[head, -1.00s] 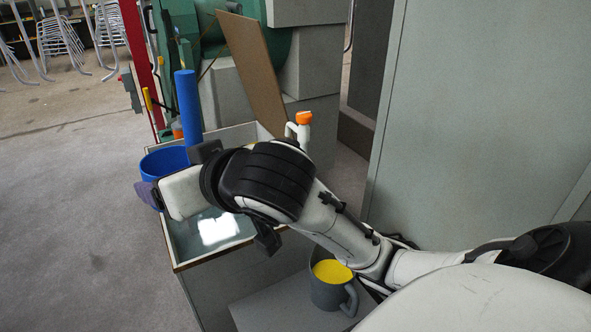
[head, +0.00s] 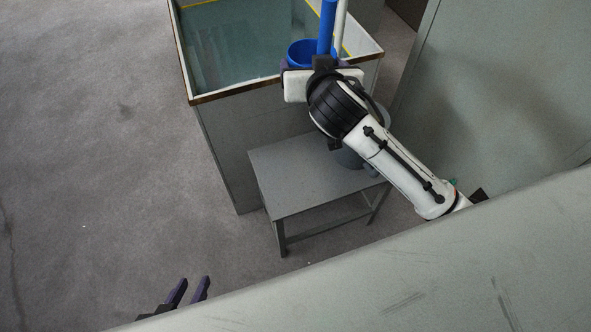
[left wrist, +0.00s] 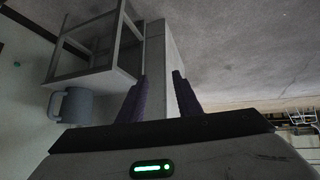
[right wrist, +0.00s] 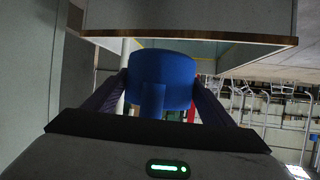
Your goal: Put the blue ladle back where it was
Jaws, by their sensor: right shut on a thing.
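The blue ladle (head: 327,28) has a long straight handle pointing up and a round bowl. My right gripper (head: 318,68) is shut on it near the right corner of the tank (head: 258,86), by the rim. In the right wrist view the ladle's bowl (right wrist: 163,75) shows between the purple fingers, with the tank's brown edge behind it. How the fingers meet the handle is hidden. My left gripper (head: 190,290) is open and empty at the bottom left; its spread fingers also show in the left wrist view (left wrist: 160,98).
A small grey bench (head: 285,178) stands in front of the tank. A grey mug (head: 346,157) on it is mostly hidden by my right arm; it shows in the left wrist view (left wrist: 72,105). A white pipe (head: 341,32) rises behind the ladle. The floor at left is clear.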

